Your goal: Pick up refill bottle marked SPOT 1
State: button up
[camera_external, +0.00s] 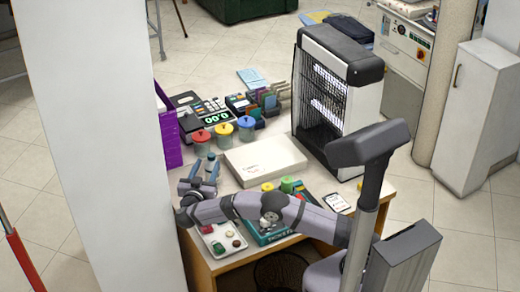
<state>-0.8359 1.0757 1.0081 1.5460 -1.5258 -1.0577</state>
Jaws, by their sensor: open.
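Small pale bottles (211,166) stand on the desk near its left edge, just behind my gripper. They are small in the picture and partly hidden, and no SPOT 1 marking can be read on them. My gripper (197,182) is at the far left end of my arm, low over the desk and close beside these bottles. It is open, and nothing can be seen held in it. Its fingertips are hard to make out against the bottles, so I cannot tell whether they touch one.
A flat white box (264,160) lies mid-desk, beside a large black-and-white heater-like unit (335,85). A white tray (209,251) with small items and a teal box (282,236) lie in front.

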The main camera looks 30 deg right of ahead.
aim_at(212, 158)
jog(key=shift+p+x, duration=0.5)
jog(key=shift+x, duration=2.8)
jog(key=shift+c, duration=0.7)
jog(key=shift+r, duration=0.1)
grip_shut()
